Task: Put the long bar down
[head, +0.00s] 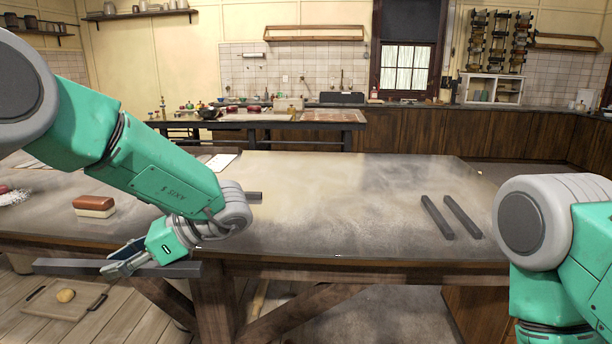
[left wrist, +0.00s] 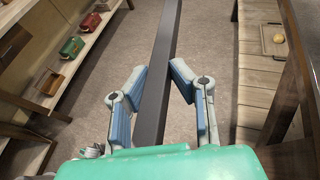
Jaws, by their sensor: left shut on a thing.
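My left gripper (head: 122,261) is shut on a long dark grey bar (head: 65,266). It holds the bar roughly level, in front of the near edge of the worktable (head: 330,235) and over the floor. In the left wrist view the bar (left wrist: 164,80) runs between the two fingers of the gripper (left wrist: 157,82) and stretches away past them. Two more dark bars, a left one (head: 437,217) and a right one (head: 463,217), lie side by side on the right part of the table. My right gripper is out of view.
A red and cream block (head: 95,206) sits on the table's left part. The middle of the table is clear. Below, a board (head: 62,300) with a round yellowish item (head: 66,295) rests on a slatted wooden surface. A shelf with boxes (left wrist: 72,48) stands left in the wrist view.

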